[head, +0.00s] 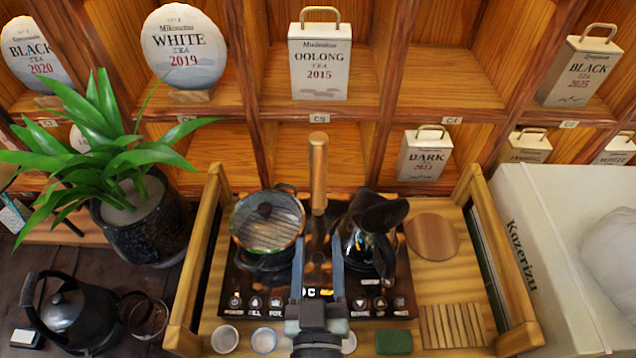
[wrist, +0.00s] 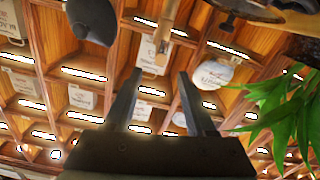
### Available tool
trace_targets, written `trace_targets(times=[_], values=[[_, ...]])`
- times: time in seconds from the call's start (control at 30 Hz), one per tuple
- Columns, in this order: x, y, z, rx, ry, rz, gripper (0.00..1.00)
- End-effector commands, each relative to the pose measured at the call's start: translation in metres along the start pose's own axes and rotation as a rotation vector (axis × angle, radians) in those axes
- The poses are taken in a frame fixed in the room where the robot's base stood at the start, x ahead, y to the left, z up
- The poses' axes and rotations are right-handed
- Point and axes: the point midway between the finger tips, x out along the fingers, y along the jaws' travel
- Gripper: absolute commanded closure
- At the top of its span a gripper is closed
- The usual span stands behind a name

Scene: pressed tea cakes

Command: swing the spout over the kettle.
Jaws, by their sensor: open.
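The spout (head: 318,172) is a copper-coloured cylinder pointing up the picture in the head view, at the back middle of the black heating unit. It shows in the wrist view (wrist: 166,32) beyond my fingers. A glossy black kettle (head: 372,240) stands on the unit's right side; a dark rounded shape in the wrist view (wrist: 92,22) may be part of it. A glass pot (head: 268,222) with a knobbed lid sits on the left side. My gripper (head: 318,240) is open and empty between the two vessels, its fingers pointing toward the spout. It also shows open in the wrist view (wrist: 160,78).
The unit sits in a wooden tray (head: 196,262) with raised sides. Small cups (head: 225,338), a green block (head: 394,342) and a round wooden disc (head: 432,236) lie in it. Another black kettle (head: 68,312) and a potted plant (head: 145,225) stand left. Shelves rise behind.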

Motion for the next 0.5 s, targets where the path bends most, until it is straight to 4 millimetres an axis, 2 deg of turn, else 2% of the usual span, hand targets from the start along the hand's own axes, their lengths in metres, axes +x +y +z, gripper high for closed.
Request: trace_targets(times=[0.17, 0.5], values=[[0.010, -0.001, -0.001, -0.002, 0.003, -0.006, 0.44], [0.066, -0.001, -0.003, -0.002, 0.004, -0.004, 0.44]])
